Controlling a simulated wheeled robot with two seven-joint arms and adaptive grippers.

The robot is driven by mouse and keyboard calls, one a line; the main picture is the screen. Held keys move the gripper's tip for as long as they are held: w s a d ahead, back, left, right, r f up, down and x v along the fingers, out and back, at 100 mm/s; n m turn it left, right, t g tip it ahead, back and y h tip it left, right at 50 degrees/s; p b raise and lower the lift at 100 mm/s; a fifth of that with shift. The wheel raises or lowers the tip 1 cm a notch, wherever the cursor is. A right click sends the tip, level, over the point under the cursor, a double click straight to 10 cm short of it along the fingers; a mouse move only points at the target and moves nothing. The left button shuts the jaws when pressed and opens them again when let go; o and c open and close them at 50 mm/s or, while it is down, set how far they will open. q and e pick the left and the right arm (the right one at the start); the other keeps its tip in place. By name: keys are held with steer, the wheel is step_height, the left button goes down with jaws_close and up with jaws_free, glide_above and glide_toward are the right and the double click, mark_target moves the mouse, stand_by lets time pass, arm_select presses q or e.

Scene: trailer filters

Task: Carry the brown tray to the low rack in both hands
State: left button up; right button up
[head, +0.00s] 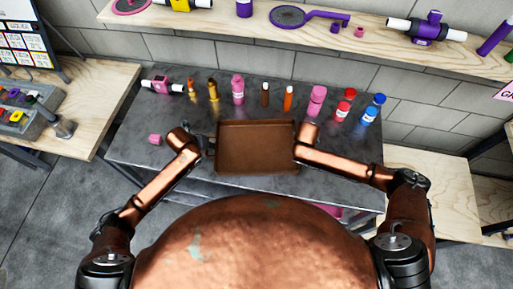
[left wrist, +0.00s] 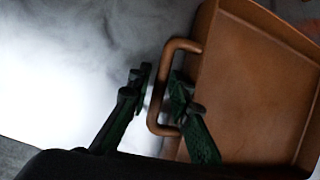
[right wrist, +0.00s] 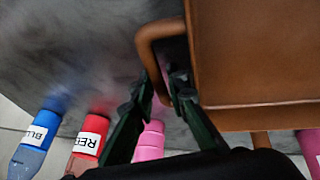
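The brown tray (head: 257,172) is an empty, shallow, rectangular tray over the front middle of the dark grey table. It looks level; I cannot tell whether it touches the tabletop. My left gripper (left wrist: 160,78) has its fingers closed in on the tray's left handle (left wrist: 182,44), one finger on each side of the bar. My right gripper (right wrist: 161,80) is likewise closed in on the right handle (right wrist: 146,42). In the head view my wrists partly hide both handles. The low rack cannot be made out with certainty.
Several bottles stand along the table's (head: 125,140) back, including a pink bottle (head: 238,90) and a blue one (head: 373,108) at the right. A pink cap (head: 155,139) lies at the left. Wooden benches (head: 95,105) flank the table, and a wooden shelf (head: 230,27) runs behind.

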arm_select(q)
steer(key=shift+c, duration=0.3)
jaws_close()
arm_select(e)
jaws_close()
arm_select(q)
steer(key=shift+w+r, duration=0.1)
steer(key=shift+r, duration=0.05)
arm_select(e)
steer(key=shift+w+r, duration=0.1)
steer(key=shift+r, duration=0.05)
